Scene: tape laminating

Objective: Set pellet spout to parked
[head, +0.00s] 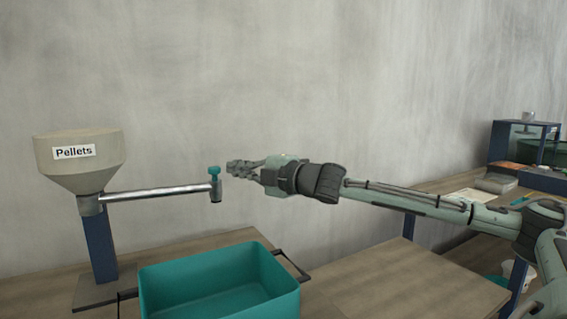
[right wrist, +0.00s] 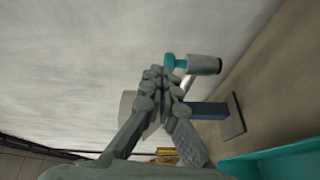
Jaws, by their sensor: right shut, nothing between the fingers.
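The pellet hopper (head: 80,172), a beige funnel labelled "Pellets", stands on a dark blue post at the left in the head view. Its spout (head: 155,193), a metal tube, reaches right from the hopper's base over the teal bin. The spout ends in a dark nozzle with a teal knob (head: 214,172) on top. My right gripper (head: 232,168) is shut and empty, just right of the knob, with a small gap in the head view. In the right wrist view the fingertips (right wrist: 160,76) lie beside the teal knob (right wrist: 176,61); whether they touch cannot be told. My left gripper is not in view.
A teal bin (head: 150,288) with dark handles stands on the wooden table (head: 385,285) below the spout. The table right of the bin is clear. A grey wall rises behind.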

